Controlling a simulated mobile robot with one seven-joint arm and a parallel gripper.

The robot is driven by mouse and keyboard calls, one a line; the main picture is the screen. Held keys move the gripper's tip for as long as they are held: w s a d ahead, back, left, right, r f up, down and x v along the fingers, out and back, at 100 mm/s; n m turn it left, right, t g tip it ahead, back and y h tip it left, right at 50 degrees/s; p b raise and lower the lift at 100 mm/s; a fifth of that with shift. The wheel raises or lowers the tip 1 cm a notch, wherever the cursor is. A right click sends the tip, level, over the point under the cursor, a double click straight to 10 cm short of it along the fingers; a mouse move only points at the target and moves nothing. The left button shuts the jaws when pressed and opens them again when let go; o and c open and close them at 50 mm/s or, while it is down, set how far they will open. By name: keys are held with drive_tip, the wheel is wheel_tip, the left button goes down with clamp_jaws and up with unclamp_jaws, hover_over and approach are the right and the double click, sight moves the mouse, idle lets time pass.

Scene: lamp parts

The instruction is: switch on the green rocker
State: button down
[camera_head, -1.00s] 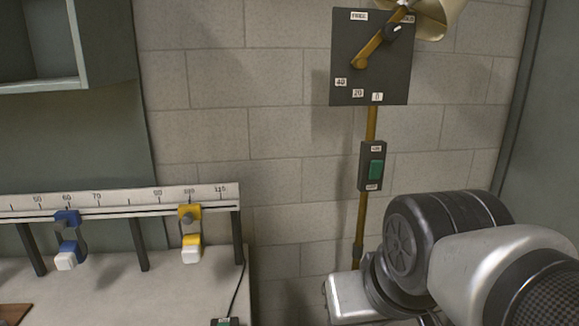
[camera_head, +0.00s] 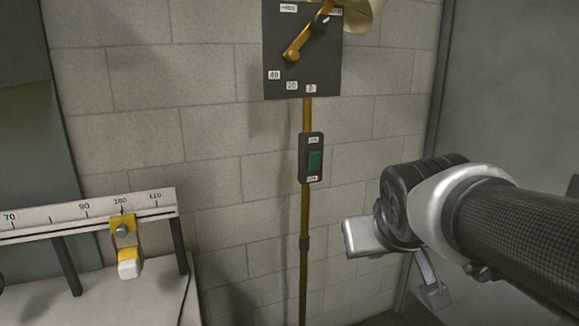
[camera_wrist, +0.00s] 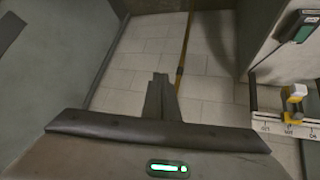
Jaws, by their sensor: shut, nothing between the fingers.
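A green rocker (camera_head: 314,160) sits in a dark switch box (camera_head: 304,172) on a brass pole, with small labels above and below it. Which way it is tipped is too small to tell. A second green rocker-like piece (camera_wrist: 304,32) shows on a dark box at the upper right of the wrist view. My gripper (camera_head: 435,296) is right of and lower than the pole's switch box, apart from it. In the wrist view my gripper (camera_wrist: 160,82) is shut and empty, pointing toward the wall and the brass pole. The pole's switch box is not visible there.
A dark panel (camera_head: 280,60) with a brass lever and labels is on the pole (camera_head: 305,215), under a cream shade (camera_head: 362,14). A bench (camera_head: 150,300) at left carries a scale rail (camera_head: 65,220) with a yellow clamp (camera_head: 124,228). The space before the block wall is open.

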drive_tip(key=w+n+t+y+b, duration=0.3)
drive_tip(key=w+t+y+b, duration=0.4)
drive_tip(key=w, duration=1.3)
drive_tip(key=r+t+y, duration=0.1)
drive_tip(key=t, duration=0.3)
drive_tip(key=shift+w+d+n, duration=0.25)
drive_tip(key=shift+w+n, duration=0.05)
drive_tip(key=shift+w, duration=0.05)
drive_tip(key=shift+w, duration=0.15)
drive_tip(key=p, duration=0.1)
approach(317, 153)
drive_tip(key=x, duration=0.6)
drive_tip(key=shift+w, duration=0.3)
